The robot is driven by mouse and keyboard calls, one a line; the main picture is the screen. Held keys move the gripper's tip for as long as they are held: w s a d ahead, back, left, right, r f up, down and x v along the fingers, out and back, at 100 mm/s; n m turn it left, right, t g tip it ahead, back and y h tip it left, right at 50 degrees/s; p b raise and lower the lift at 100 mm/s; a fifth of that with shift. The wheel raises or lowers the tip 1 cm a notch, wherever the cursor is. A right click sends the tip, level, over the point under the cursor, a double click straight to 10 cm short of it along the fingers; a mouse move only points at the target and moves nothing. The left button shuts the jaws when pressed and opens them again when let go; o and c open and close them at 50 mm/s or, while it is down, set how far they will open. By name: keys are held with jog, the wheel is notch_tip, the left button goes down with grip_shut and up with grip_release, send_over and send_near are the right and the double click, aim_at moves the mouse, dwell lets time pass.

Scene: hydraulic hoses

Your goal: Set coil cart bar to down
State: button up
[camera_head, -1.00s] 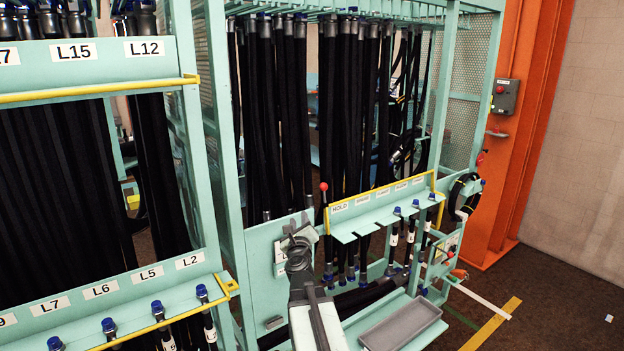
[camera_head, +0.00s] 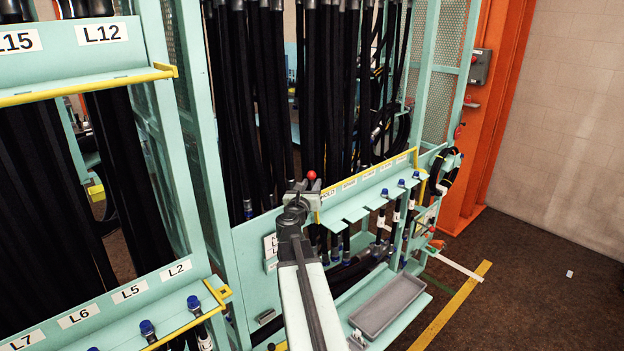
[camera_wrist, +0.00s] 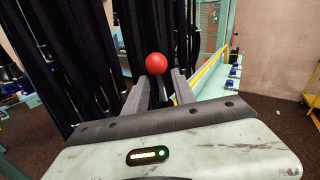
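A red ball knob (camera_head: 311,175) stands at the near left end of the cart's hose shelf. It also shows in the wrist view (camera_wrist: 156,63), in line with the gap between my fingertips. A yellow bar (camera_head: 370,177) runs along the back edge of this shelf, raised above the labels. The wrist view shows part of the yellow bar (camera_wrist: 210,68) to the right of my fingers. My gripper (camera_head: 302,188) is open beside the knob, its fingers (camera_wrist: 160,85) apart. I cannot tell whether they touch the knob.
The shelf (camera_head: 365,198) holds several blue-capped hoses. A grey tray (camera_head: 388,304) lies on the cart's lower deck. Black hoses (camera_head: 250,100) hang behind the shelf. Another rack with a yellow rail (camera_head: 90,86) stands at the left.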

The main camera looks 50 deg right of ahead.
jog(key=x, duration=0.4)
jog(key=shift+w+d, duration=0.15)
jog(key=shift+d, duration=0.2)
grip_shut()
jog(key=shift+w+d, duration=0.1)
jog(key=shift+w, duration=0.15)
dwell(0.8)
